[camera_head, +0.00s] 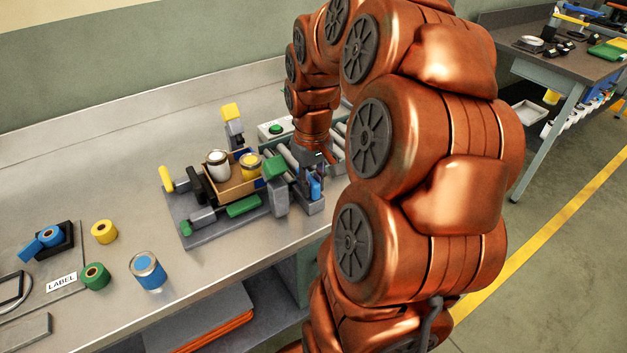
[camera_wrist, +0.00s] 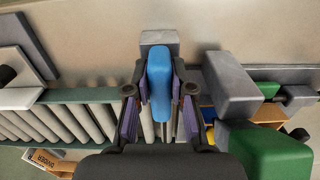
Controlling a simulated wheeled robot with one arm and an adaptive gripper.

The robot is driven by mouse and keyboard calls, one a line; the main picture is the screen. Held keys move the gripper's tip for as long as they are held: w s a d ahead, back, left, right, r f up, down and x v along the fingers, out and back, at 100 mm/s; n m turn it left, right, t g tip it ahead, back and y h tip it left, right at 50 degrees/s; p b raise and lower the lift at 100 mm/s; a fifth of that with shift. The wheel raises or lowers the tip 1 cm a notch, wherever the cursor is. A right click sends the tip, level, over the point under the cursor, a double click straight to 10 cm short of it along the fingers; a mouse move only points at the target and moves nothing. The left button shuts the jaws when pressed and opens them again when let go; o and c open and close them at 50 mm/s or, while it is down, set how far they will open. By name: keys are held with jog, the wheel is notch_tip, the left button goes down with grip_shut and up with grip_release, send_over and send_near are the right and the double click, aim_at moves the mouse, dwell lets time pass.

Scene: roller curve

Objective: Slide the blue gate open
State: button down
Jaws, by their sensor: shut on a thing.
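The blue gate (camera_wrist: 159,84) shows in the wrist view as an upright blue bar with rounded ends, in front of a grey block (camera_wrist: 159,38). My gripper (camera_wrist: 159,98) has one finger on each side of the bar and is shut on it. In the head view a small part of the blue gate (camera_head: 315,188) shows at the right end of the grey fixture, below my wrist. My fingers there are mostly hidden by the arm and the fixture. How far the gate stands open cannot be told.
Grey rollers (camera_wrist: 60,122) run beside the gate. A grey block (camera_wrist: 230,84) stands close right of my fingers.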

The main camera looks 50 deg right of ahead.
aim_at(313, 181)
jog(key=shift+s, duration=0.15)
jog(key=c, duration=1.2)
grip_release()
jog(key=shift+s, duration=0.15)
jog(key=shift+o, duration=1)
jog(key=shift+w+r, duration=0.2)
jog(key=shift+r, duration=0.4)
notch_tip(313, 181, up, 11)
jog(key=shift+s+f, duration=0.1)
